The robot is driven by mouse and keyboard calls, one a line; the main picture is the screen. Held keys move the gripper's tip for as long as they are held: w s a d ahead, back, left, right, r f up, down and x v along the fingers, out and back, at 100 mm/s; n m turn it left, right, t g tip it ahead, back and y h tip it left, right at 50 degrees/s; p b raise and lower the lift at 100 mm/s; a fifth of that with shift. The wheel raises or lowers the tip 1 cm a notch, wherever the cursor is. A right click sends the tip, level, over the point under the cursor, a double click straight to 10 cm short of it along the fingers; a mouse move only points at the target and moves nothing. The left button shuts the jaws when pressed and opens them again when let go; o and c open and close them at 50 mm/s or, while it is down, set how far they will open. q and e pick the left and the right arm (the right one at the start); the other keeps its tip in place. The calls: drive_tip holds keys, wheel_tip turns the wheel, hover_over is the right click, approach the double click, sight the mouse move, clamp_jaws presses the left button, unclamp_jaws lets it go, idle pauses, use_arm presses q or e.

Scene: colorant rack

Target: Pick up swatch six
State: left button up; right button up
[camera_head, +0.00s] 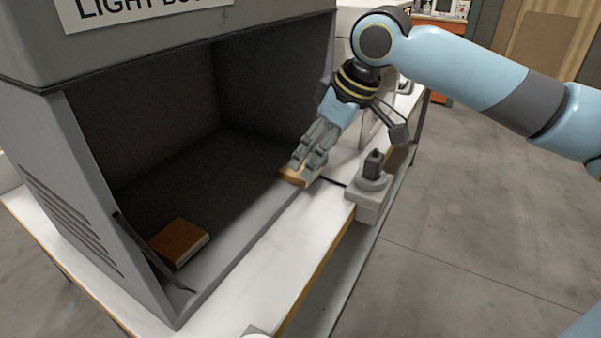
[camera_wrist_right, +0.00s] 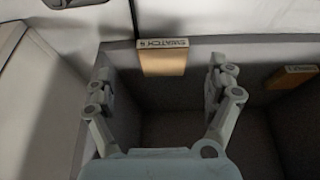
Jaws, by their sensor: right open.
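Swatch six is a tan block at the front edge of the light booth's floor, at its right end, in the head view (camera_head: 291,178). In the right wrist view its label reads SWATCH 6 (camera_wrist_right: 163,62), and it appears between the two spread fingers. My right gripper (camera_head: 308,160) is open, with its fingers pointing down at swatch six and partly covering it in the head view. It also shows in the right wrist view (camera_wrist_right: 163,82), with nothing held. Whether the fingers touch the swatch is unclear. My left gripper is not in view.
A second brown swatch (camera_head: 178,240) lies at the booth's left front; a similar one shows in the right wrist view (camera_wrist_right: 292,76). A grey device with a black knob (camera_head: 371,180) stands at the table edge.

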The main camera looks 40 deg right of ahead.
sight(300, 171)
drive_tip(key=x, duration=0.3)
drive_tip(key=shift+s+a, duration=0.1)
drive_tip(key=shift+a, duration=0.1)
drive_tip(key=shift+f, duration=0.5)
drive_tip(key=c, duration=1.2)
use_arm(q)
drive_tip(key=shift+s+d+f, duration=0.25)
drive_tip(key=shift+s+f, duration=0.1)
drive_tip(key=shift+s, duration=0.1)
